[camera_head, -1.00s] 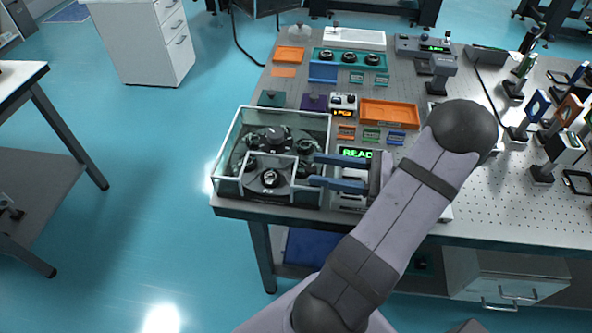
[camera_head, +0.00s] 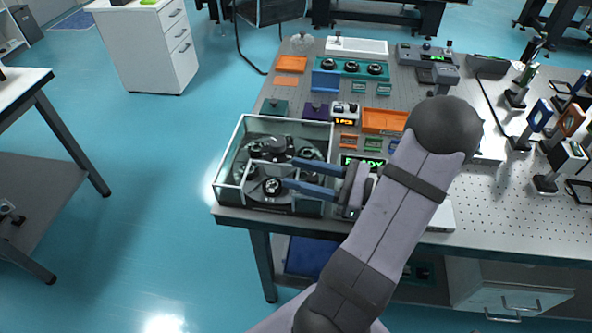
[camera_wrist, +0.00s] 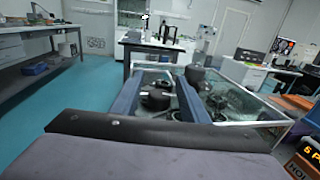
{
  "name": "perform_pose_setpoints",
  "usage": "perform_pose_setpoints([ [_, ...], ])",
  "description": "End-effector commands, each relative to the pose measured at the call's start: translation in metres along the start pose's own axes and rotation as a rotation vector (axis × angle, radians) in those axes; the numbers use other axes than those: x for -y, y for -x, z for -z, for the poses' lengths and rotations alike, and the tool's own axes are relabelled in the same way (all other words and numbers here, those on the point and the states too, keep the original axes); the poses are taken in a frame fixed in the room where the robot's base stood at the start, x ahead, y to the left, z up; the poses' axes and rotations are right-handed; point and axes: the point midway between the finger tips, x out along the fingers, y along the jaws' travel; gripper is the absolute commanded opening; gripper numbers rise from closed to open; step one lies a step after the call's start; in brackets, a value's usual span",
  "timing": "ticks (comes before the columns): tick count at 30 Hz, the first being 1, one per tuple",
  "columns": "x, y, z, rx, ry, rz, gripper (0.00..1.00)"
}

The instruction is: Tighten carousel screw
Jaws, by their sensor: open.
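The carousel is a dark round platform inside a glass-walled box (camera_head: 225,190) at the table's front left corner. A black central knob (camera_head: 270,143) rises from it, with several black round holders around it. A front compartment holds one black round piece (camera_head: 272,187). My gripper (camera_head: 289,173) is open, its two blue fingers reaching in from the right over the box. The far finger's tip is close to the knob; I cannot tell if they touch. In the wrist view, a black round piece (camera_wrist: 157,99) shows between the fingers, and the knob (camera_wrist: 196,76) is beside the right finger.
A green-lettered display (camera_head: 362,162) sits right of the box, partly behind my arm. An orange tray (camera_head: 385,120), small coloured blocks and a teal rack (camera_head: 350,68) lie further back. The glass rims stand around the fingers. Optics posts crowd the table's right side.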

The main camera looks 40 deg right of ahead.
Motion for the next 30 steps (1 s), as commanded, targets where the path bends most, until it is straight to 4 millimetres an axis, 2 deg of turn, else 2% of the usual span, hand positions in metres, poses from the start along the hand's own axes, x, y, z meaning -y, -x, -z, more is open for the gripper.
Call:
perform_pose_setpoints([
  [6,-0.0007,-0.0128,-0.0001,0.001,-0.001,-0.001,0.41],
  [14,-0.0005,-0.0135,0.0003,0.0,-0.001,-0.001,0.41],
  [19,-0.0005,-0.0133,0.0003,0.0,-0.001,-0.001,0.03],
  [20,-0.0005,-0.0133,0.0003,0.0,-0.001,-0.001,0.0],
  [26,-0.0007,-0.0134,-0.0006,0.0,0.001,-0.024,0.0],
  [30,-0.0038,-0.0134,-0.002,0.001,0.003,-0.116,0.0],
])
